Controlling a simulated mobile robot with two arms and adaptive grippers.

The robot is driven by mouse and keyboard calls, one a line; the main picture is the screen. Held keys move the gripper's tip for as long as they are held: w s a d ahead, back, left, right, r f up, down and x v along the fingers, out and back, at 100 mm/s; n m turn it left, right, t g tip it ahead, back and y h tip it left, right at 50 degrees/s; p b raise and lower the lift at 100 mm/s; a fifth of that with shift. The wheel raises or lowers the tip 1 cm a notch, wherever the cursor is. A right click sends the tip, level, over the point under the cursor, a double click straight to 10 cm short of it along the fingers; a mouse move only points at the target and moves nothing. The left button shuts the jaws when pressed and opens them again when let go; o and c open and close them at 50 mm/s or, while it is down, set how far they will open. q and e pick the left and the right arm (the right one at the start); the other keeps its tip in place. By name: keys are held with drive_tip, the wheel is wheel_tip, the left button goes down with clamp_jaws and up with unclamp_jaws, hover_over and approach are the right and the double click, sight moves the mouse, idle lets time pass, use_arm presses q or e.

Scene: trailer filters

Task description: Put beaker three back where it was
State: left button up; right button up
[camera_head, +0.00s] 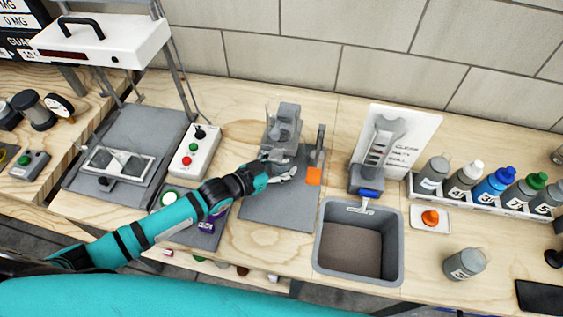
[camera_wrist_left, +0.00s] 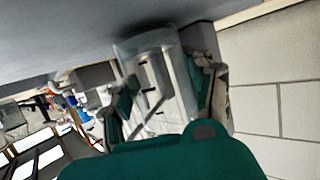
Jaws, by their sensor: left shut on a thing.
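My left gripper (camera_head: 284,172) reaches in over the grey mat (camera_head: 270,211), just in front of a grey stand (camera_head: 284,122). In the left wrist view its fingers (camera_wrist_left: 165,95) are shut on a clear cylindrical beaker (camera_wrist_left: 153,72) with dark marks on its side. I cannot read a number on it. In the head view I cannot make out the held beaker clearly among the fingers and the stand. My right gripper is not in view.
An orange square (camera_head: 314,176) and a grey upright (camera_head: 320,145) are right of the gripper. A sink (camera_head: 320,250) lies further right, with a bottle rack (camera_head: 483,207) and a lone grey bottle (camera_head: 464,264) beyond. A control box (camera_head: 195,152) stands left.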

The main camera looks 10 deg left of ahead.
use_arm(q)
drive_tip(key=shift+f, duration=0.1)
drive_tip(key=o, duration=1.5)
drive_tip(key=shift+o, duration=0.2)
drive_tip(key=shift+s+a, duration=0.15)
drive_tip(key=v, duration=1.1)
drive_tip(key=shift+s+a+r+b, duration=0.1)
drive_tip(key=shift+s+r+b, duration=0.2)
drive_tip(key=shift+b, duration=0.1)
